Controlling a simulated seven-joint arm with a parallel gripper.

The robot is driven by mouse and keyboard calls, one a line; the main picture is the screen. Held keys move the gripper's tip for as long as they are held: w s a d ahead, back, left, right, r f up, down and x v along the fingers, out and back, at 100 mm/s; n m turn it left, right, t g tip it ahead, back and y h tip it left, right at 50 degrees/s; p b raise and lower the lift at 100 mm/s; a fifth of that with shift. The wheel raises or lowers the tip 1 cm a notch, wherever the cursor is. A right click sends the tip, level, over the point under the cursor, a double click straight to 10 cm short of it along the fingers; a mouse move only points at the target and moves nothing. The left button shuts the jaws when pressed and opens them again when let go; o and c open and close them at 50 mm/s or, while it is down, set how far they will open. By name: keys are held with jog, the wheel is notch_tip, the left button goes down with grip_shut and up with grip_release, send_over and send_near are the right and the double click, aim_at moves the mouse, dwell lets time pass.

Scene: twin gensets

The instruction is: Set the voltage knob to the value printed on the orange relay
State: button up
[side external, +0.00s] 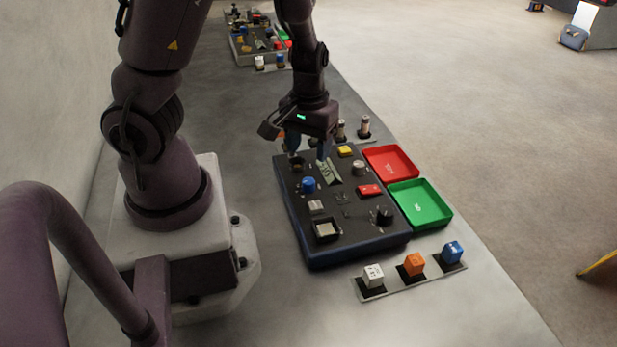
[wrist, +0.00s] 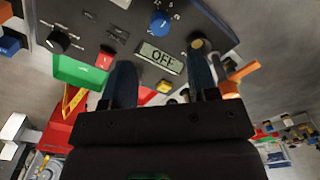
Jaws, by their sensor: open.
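The control panel (side external: 345,235) lies below my gripper (side external: 308,150), which is open and holds nothing. It carries a blue knob (side external: 308,185) and a black knob (side external: 383,215); I cannot read which is the voltage knob. The blue knob (wrist: 160,22) is beyond the fingers and the black knob (wrist: 60,40) is at left. One fingertip is close to a dark, brass-topped control (wrist: 198,44); contact is unclear. The orange relay (side external: 413,264) stands in the front strip; its print is unreadable.
A white relay (side external: 373,275) and a blue relay (side external: 452,251) flank the orange one. A red tray (side external: 390,160) and a green tray (side external: 420,203) adjoin the panel's right side. A second similar panel (side external: 258,43) is farther back. The bench right of the relays is clear.

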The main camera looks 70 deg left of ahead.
aim_at(308, 181)
notch_tip(308, 181, down, 8)
jog(key=shift+f, duration=0.2)
dwell(0.3)
jog(key=c, duration=0.9)
